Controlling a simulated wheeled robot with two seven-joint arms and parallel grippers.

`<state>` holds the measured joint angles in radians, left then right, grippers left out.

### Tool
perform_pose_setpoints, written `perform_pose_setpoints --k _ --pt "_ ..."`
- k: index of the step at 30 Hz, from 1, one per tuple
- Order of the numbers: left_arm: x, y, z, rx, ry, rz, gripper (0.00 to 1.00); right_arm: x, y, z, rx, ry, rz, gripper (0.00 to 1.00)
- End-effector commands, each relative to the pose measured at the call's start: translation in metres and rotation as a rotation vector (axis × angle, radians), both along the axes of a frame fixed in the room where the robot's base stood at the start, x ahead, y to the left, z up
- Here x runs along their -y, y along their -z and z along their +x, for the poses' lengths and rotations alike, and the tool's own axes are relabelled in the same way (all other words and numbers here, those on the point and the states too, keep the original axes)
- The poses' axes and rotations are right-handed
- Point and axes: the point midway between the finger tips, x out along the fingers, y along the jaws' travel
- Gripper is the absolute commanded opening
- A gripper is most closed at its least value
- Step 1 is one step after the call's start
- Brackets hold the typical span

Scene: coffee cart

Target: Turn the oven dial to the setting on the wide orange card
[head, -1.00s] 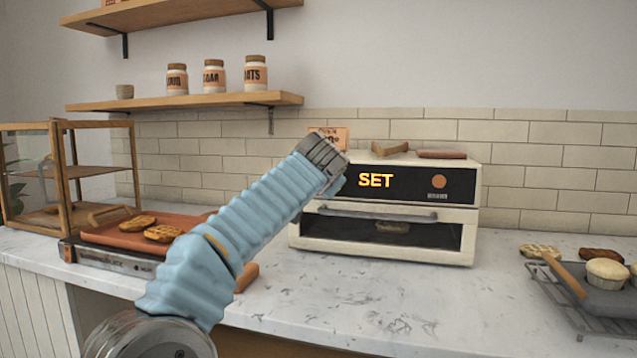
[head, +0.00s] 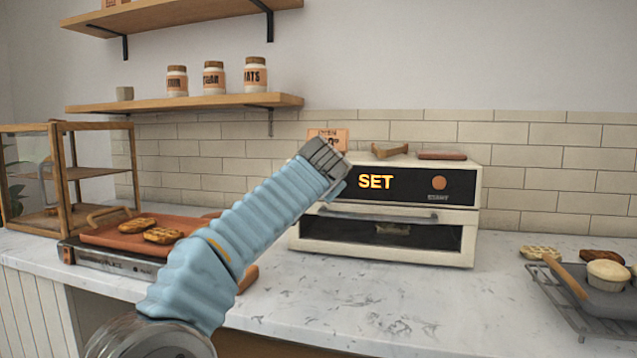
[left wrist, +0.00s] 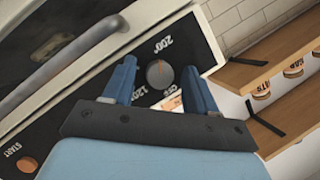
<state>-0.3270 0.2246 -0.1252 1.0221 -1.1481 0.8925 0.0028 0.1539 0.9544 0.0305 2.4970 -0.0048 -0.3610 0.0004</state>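The cream oven (head: 385,255) stands on the counter with a black panel reading SET. An orange card (head: 328,135) stands at its top left, partly covered by my arm; its text is too small to read. My arm hides the dial in the head view. My left gripper (left wrist: 159,68) is open, with one blue finger on each side of the dial and visible gaps. My right gripper is not in view.
The oven handle (head: 377,215) runs below the panel, and a round orange START button (head: 439,183) is at right. A griddle with a tray (head: 110,236) is at left, a cooling rack (head: 590,322) at right. The counter before the oven is clear.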

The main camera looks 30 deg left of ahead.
Motion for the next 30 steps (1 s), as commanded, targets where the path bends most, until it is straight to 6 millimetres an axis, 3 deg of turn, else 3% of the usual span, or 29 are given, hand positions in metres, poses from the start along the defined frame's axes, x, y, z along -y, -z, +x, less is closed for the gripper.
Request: perform_pose_setpoints --k 8,21,30 --pt "0.006 -0.003 -0.01 0.005 0.003 -0.001 0.57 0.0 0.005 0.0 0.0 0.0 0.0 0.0" --pt "0.055 -0.029 -0.092 0.004 0.004 -0.001 0.57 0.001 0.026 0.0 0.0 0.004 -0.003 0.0" --pt "0.068 -0.036 -0.114 0.0 0.0 0.0 0.57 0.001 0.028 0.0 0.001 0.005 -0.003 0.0"
